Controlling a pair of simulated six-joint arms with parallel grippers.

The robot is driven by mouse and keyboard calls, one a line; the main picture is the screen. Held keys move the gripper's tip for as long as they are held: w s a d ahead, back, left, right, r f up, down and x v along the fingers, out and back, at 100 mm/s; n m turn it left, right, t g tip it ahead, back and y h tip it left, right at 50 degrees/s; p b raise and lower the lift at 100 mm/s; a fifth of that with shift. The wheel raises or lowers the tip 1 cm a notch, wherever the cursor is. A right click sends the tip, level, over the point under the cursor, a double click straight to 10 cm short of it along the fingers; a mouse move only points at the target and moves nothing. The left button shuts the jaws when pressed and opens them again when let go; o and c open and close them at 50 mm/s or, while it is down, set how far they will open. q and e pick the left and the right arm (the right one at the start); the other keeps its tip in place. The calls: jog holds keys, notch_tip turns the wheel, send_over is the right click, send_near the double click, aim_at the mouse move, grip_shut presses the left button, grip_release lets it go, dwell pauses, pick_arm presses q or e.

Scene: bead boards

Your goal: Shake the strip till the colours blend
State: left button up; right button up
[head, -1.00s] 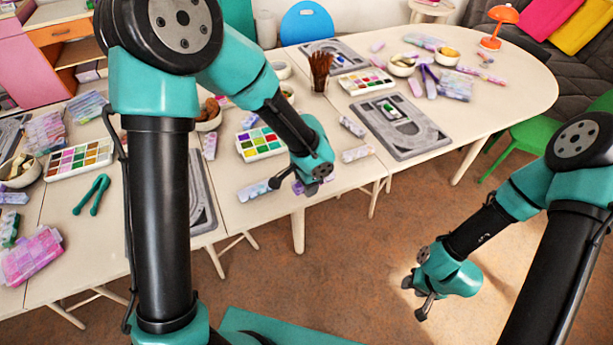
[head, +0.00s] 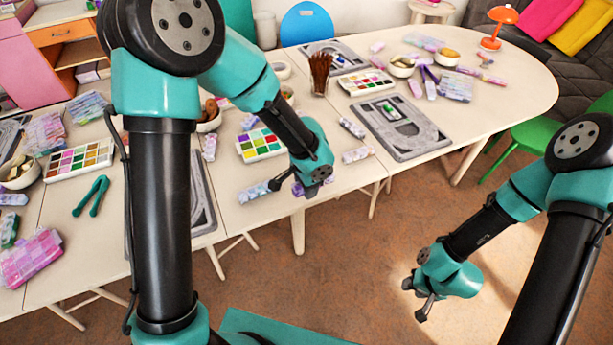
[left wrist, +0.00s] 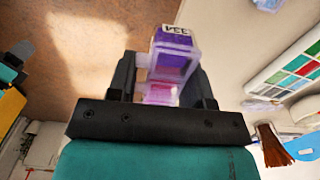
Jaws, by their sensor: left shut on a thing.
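My left gripper (head: 292,184) hangs over the front edge of the table in the head view. In the left wrist view its jaws (left wrist: 162,88) are shut on a clear bead strip (left wrist: 174,62) with purple and pink compartments and a small printed white label at its end. The strip sticks out beyond the fingers, and its lower part is hidden between them. In the head view the gripper largely hides the strip. My right gripper (head: 414,296) is open and empty, over the floor in front of the table.
Bead trays (head: 262,144) and grey boards (head: 398,128) lie on the pale table (head: 335,188). A brush pot (head: 320,80) and small bowls stand farther back. Green pliers (head: 92,194) lie at the left. Open floor lies in front of the table.

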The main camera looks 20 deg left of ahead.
pick_arm(q)
notch_tip(320, 180, up, 5)
jog(key=shift+w+r, duration=0.1)
jog(key=shift+w, duration=0.05)
jog(key=shift+s+r, duration=0.2)
jog(key=shift+r, duration=0.05)
notch_tip(320, 180, down, 6)
jog(key=shift+w+r, duration=0.1)
jog(key=shift+r, duration=0.35)
jog(key=shift+f, duration=0.1)
